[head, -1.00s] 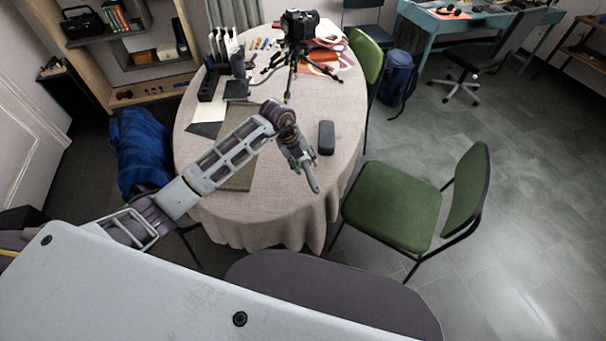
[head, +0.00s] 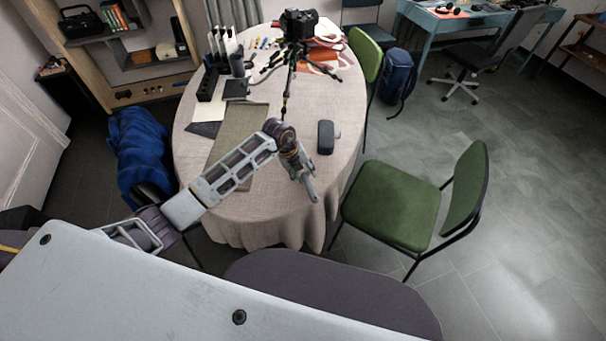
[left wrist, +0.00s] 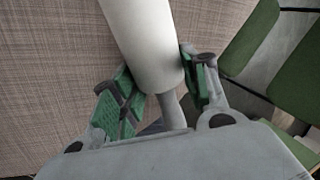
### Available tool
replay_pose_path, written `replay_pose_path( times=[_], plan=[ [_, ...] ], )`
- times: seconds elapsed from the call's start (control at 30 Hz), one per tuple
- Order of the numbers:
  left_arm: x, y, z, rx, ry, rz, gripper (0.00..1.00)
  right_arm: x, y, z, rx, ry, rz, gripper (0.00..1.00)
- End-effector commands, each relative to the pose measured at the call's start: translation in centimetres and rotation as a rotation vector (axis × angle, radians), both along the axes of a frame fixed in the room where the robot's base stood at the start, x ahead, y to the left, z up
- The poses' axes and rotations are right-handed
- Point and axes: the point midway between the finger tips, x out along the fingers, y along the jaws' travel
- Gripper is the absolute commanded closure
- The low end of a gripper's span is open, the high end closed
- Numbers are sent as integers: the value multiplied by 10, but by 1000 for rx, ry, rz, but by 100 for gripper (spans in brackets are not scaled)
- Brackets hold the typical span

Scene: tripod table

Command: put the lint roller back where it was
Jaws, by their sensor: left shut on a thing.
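The lint roller (left wrist: 145,45) shows in the left wrist view as a white cylinder with a grey handle stub. It lies between the green finger pads of my left gripper (head: 306,184), which is shut on it near the handle end. In the head view the gripper is over the near right part of the round table (head: 275,215), close to its edge. The roller is hard to make out there, and its height above the cloth is unclear. My right gripper is not in view.
A dark case (head: 325,137) stands just beyond my gripper. A camera (head: 298,24) on a tripod (head: 289,75) stands at the back. An olive mat (head: 240,132) lies partly behind my arm. A green chair (head: 395,205) stands at the right.

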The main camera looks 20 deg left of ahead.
Motion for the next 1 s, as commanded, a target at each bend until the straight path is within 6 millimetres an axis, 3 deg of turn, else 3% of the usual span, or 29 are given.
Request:
replay_pose_path(
  times=[0.33, 0.6, 0.63, 0.77, 1.0],
  plan=[
    [0, 0, -11, 0, -2, 0, 78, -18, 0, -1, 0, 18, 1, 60],
    [0, 0, -14, 1, -2, 0, 78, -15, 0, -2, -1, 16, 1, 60],
    [0, 0, -14, 1, -1, -1, 51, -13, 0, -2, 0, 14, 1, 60],
    [0, 0, -14, 1, -1, -1, 35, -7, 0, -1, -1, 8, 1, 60],
    [0, 0, -14, 1, -1, 0, 34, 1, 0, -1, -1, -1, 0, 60]
  ],
)
